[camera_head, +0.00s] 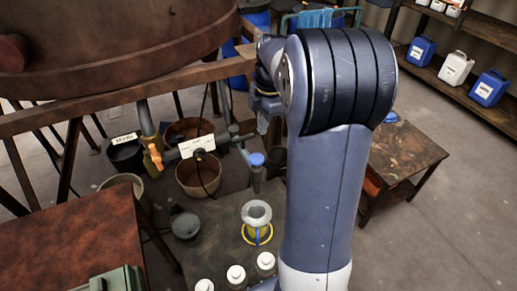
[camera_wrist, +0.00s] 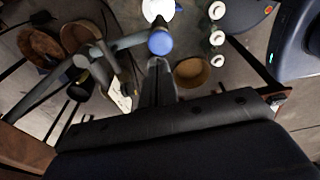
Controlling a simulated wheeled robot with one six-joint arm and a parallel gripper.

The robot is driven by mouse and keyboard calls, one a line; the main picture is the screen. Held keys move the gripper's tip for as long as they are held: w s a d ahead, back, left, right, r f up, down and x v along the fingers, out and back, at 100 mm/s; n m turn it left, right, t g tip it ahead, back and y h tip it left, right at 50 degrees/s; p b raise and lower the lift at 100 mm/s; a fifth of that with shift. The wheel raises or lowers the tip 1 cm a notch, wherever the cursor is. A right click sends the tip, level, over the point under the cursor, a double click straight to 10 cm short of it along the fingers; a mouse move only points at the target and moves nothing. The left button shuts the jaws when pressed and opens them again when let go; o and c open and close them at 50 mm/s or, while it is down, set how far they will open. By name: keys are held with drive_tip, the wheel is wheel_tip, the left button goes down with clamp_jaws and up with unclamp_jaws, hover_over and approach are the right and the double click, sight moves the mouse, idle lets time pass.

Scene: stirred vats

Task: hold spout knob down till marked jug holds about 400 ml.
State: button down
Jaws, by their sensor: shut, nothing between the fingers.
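The blue spout knob (camera_head: 257,159) sits at the end of a grey pipe, above the jug in the head view. It also shows in the wrist view (camera_wrist: 161,43).
White-capped bottles (camera_head: 236,273) stand at the table's front. A grey bucket (camera_head: 186,225) and a brown tub (camera_head: 198,178) are left of the jug. A rusty vat (camera_head: 110,45) rests on a beam frame. A wooden side table (camera_head: 402,155) and a jug-filled shelf are at right.

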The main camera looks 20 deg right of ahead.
sight(258, 157)
drive_tip(key=f, duration=0.6)
drive_tip(key=a+f+p, duration=0.1)
drive_tip(key=f, duration=0.2)
drive_tip(key=shift+a+f, duration=0.1)
drive_tip(key=shift+f, duration=0.2)
